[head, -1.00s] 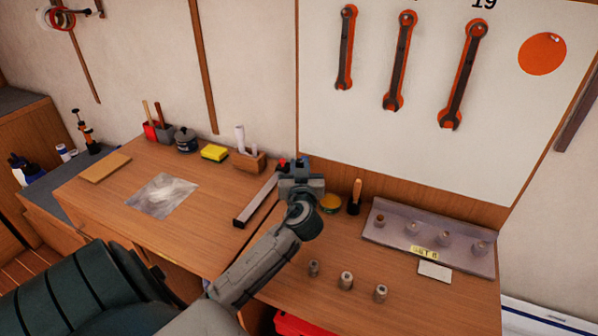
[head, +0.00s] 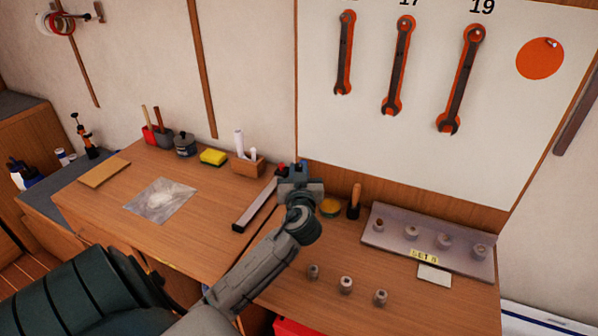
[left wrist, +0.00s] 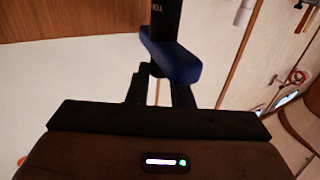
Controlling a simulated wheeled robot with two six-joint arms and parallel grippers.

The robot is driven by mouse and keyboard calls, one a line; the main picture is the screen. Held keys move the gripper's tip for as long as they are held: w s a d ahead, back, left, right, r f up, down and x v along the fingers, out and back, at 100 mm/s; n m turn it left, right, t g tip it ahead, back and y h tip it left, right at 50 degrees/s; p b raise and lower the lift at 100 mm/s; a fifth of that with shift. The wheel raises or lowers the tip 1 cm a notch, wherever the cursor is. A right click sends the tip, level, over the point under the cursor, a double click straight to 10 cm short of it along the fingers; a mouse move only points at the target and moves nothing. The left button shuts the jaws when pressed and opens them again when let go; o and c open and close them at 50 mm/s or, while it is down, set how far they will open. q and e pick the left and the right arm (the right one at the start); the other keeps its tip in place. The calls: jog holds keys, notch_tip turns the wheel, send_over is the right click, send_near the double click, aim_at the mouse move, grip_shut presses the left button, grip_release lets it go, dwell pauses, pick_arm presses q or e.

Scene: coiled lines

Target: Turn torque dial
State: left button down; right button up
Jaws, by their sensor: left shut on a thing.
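My left gripper (head: 291,172) is at the back of the bench, at the far end of a long grey bar (head: 254,206). In the left wrist view, its dark fingers (left wrist: 160,88) are shut on a blue lever-like part (left wrist: 172,60), which I take for the torque dial. A black upright piece (left wrist: 166,18) with small white lettering stands at the blue part. The dial's marks and setting cannot be read. In the head view, the gripper hides most of it. My right gripper is not in view.
A socket rail (head: 382,246) holds several sockets at the right, with loose sockets (head: 346,284) in front. A wooden-handled tool (head: 355,197) and a round tin (head: 330,208) stand close right of the gripper. A yellow sponge (head: 213,157) lies left. Wrenches (head: 399,68) hang above.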

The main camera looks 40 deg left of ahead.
pick_arm(q)
jog(key=c, duration=1.3)
grip_release()
jog(key=shift+s+d, duration=0.2)
jog(key=shift+b+v, duration=2)
jog(key=shift+v, duration=3.15)
jog(key=shift+r, duration=0.1)
